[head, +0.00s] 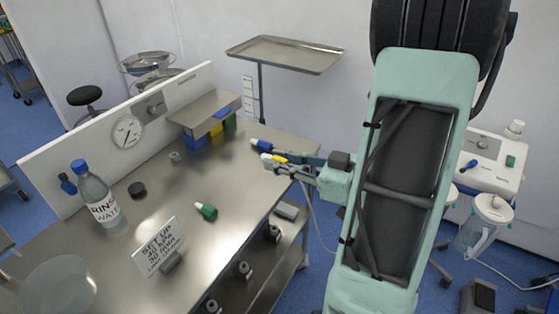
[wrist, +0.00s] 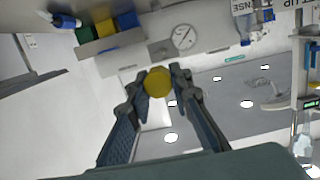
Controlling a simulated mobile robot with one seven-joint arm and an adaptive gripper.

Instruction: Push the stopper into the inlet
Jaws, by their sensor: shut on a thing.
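My gripper (head: 283,164) is shut on a yellow stopper (head: 280,159) with a whitish tip, above the right edge of the metal table (head: 235,185). In the wrist view the stopper shows as a yellow disc (wrist: 158,82) between the two fingertips (wrist: 158,86). A blue stopper (head: 262,145) lies near the table's far right corner, just beyond my gripper. A green stopper (head: 205,211) with a white tip lies mid-table. A small grey cylinder (head: 175,157) stands near the back panel; I cannot tell whether it is the inlet.
A shelf (head: 204,111) above blue, yellow and green blocks (head: 215,132) stands at the back. A gauge (head: 127,131) is on the panel. A bottle (head: 104,208), black disc (head: 137,189) and sign (head: 159,246) occupy the left and front. The table's middle is mostly clear.

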